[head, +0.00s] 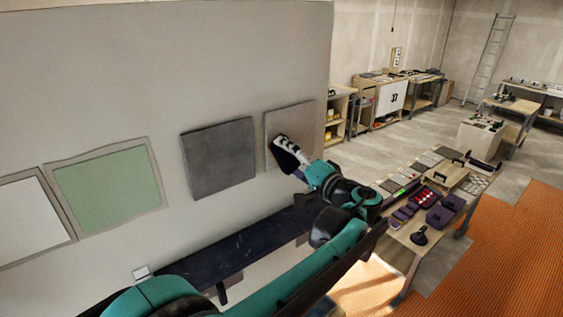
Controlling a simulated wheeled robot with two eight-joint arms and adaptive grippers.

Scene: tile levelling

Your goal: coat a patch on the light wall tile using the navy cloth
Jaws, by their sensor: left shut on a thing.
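My left gripper (287,148) is shut on the navy cloth (287,161), a dark pad at its fingertips. It is in front of the lower left part of a light beige wall tile (298,122), the rightmost of several panels on the wall. The cloth overlaps the tile in the picture; I cannot tell whether it touches it. The part of the tile behind the gripper is hidden, and no coated patch can be made out. My right gripper is not in view.
A dark grey tile (218,158), a green panel (108,185) and a white panel (30,217) hang to the left. A dark bench (235,250) runs below them. A wooden table (405,235) with tools and trays stands at the right, beside orange flooring (500,250).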

